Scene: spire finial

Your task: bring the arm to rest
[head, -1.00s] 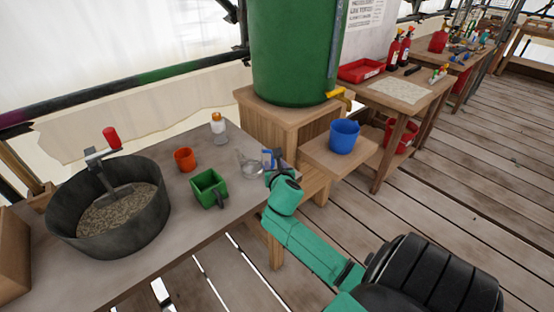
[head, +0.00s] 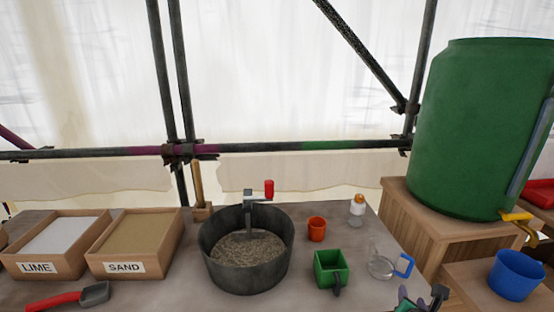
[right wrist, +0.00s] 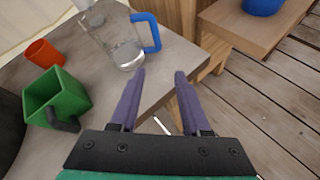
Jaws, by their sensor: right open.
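My right gripper (head: 423,301) shows at the bottom edge of the head view, near the table's right front corner. In the right wrist view its two purple fingers (right wrist: 160,88) are apart with nothing between them. The glass jug with a blue handle (head: 381,262) stands on the table just beyond the fingers; it also shows in the right wrist view (right wrist: 122,45). The green square scoop (head: 330,268) stands left of the gripper. My left gripper is not in view.
A dark mixing tub (head: 246,270), an orange cup (head: 316,230) and a white bottle with an orange cap (head: 357,211) stand on the table. Lime (head: 37,268) and sand (head: 124,268) boxes are at left. A blue bucket (head: 517,276) stands below the green barrel (head: 478,130).

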